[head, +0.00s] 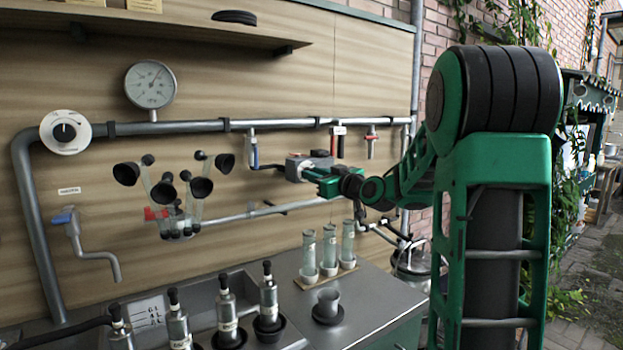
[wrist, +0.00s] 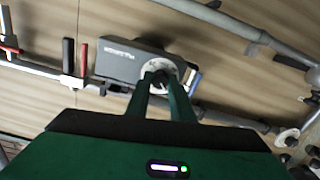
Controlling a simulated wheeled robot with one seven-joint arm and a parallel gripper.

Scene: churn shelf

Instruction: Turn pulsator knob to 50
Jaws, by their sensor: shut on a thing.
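The pulsator is a small grey box (wrist: 122,62) with a label that appears upside down in the wrist view. On its face sits a pale round dial (wrist: 150,65) with a dark knob at its middle. My gripper (wrist: 161,79) is shut on this knob, and its two green fingers hide part of the knob and dial. The scale and the knob's setting are too small to read. In the head view the pulsator (head: 296,166) hangs below the pipe, with my gripper (head: 306,174) against its right side.
A metal pipe (head: 190,127) runs along the wooden wall, with a pressure gauge (head: 151,84) and another round dial (head: 65,132) at left. A milking cluster (head: 172,195) hangs left of the pulsator. Glass tubes (head: 330,248) and several bottles stand on the counter below.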

